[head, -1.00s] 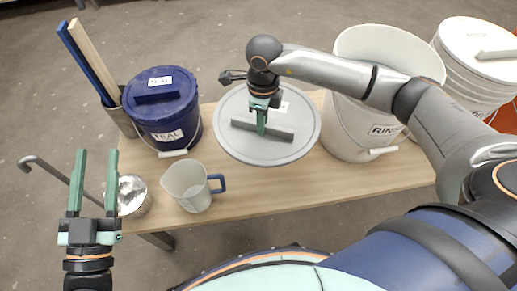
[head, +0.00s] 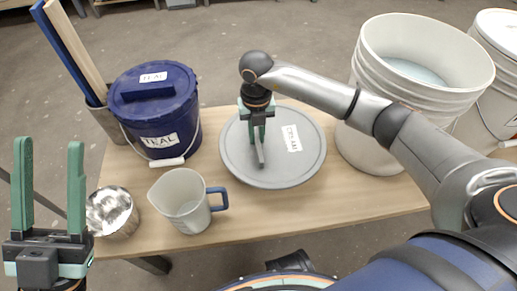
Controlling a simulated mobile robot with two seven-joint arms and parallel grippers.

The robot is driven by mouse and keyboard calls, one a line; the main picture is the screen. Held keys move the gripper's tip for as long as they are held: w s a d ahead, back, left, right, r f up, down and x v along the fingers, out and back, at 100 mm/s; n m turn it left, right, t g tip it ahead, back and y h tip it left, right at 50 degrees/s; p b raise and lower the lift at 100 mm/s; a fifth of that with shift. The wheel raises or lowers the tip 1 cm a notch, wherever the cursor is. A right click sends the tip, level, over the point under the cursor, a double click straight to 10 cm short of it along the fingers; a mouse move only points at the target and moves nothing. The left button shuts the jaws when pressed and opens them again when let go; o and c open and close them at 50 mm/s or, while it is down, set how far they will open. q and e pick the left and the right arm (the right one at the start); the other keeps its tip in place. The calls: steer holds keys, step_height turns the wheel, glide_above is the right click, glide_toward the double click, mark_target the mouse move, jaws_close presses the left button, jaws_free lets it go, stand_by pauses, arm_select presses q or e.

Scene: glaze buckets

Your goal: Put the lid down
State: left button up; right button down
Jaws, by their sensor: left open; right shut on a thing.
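The round grey lid (head: 300,165) with a white label lies level at the middle of the table (head: 285,212). I cannot tell whether it touches the tabletop or hangs just above it. My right gripper (head: 259,138) points down from above and is shut on the lid's bar handle, which is partly hidden by the fingers. My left gripper (head: 48,195) is open and empty at the lower left, fingers pointing up in the picture, beside the table's left end.
The blue TEAL bucket (head: 180,110), lid on, stands left of the grey lid. A pitcher (head: 182,205) and a metal cup (head: 112,214) stand in front. A large open white bucket (head: 375,115) stands close on the right, another bucket (head: 497,85) beyond. Bare tabletop shows front right.

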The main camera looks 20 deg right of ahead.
step_height(320, 180, down, 5)
steer(key=shift+f+b, duration=0.1)
steer(key=shift+b, duration=0.8)
steer(key=c, duration=1.3)
jaws_free()
steer(key=o, duration=0.4)
steer(key=shift+o, duration=0.2)
step_height(320, 180, up, 12)
steer(key=p, duration=0.4)
steer(key=shift+p, duration=0.4)
